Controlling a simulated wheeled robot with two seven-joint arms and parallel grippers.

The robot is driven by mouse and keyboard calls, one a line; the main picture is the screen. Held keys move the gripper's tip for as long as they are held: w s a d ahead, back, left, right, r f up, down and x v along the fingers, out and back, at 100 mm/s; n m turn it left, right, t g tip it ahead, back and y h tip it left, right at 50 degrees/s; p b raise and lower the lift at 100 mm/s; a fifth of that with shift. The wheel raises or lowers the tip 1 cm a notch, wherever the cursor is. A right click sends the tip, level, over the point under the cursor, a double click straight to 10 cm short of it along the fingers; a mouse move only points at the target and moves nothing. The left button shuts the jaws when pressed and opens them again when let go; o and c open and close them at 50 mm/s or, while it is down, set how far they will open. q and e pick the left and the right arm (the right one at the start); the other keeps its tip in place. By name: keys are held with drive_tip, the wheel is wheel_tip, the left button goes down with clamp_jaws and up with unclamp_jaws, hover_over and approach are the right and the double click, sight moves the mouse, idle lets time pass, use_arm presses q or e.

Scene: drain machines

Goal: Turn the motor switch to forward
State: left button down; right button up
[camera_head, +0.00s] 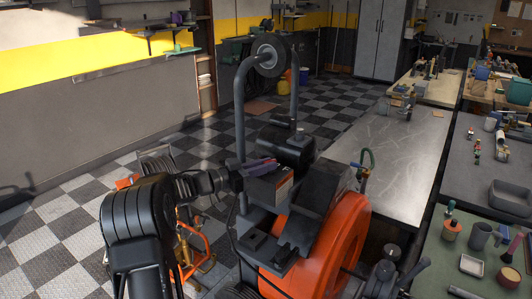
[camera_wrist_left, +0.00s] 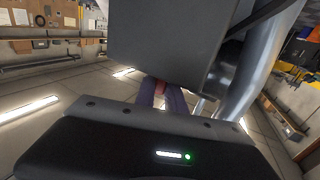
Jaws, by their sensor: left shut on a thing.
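The drain machine has a large orange drum (camera_head: 318,245), a grey tube frame (camera_head: 240,100) and a black motor (camera_head: 285,147). A dark switch box (camera_head: 270,188) with an orange label sits beside the motor. My left gripper (camera_head: 262,167) reaches in from the left to the box, with its purple fingers at the box's top left. In the left wrist view, the box (camera_wrist_left: 165,45) fills the upper middle. The fingers (camera_wrist_left: 161,97) are shut on a small reddish piece (camera_wrist_left: 160,86) at its lower edge, which looks like the motor switch. Its setting cannot be read. My right gripper is not in view.
A small wheel (camera_head: 270,55) tops the frame. Another machine with orange tubing (camera_head: 195,255) stands at lower left, partly behind my left arm. A bare metal table (camera_head: 390,160) is to the right, beside benches with tools. The checkered floor (camera_head: 320,110) behind is mostly clear.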

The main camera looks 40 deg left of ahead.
use_arm(q)
drive_tip(key=m+g+h, duration=0.2)
drive_tip(key=h, duration=0.1)
drive_tip(key=shift+a+m+h+p, duration=0.3)
drive_tip(key=shift+p, duration=0.1)
drive_tip(key=shift+w+m+g+h, duration=0.1)
drive_tip(key=shift+m+g+h, duration=0.2)
drive_tip(key=shift+h, duration=0.1)
drive_tip(key=shift+m+g+h, duration=0.3)
drive_tip(key=c, duration=1.4)
unclamp_jaws()
drive_tip(key=shift+d, duration=0.1)
drive_tip(key=v, duration=0.8)
drive_tip(key=shift+b, duration=0.45)
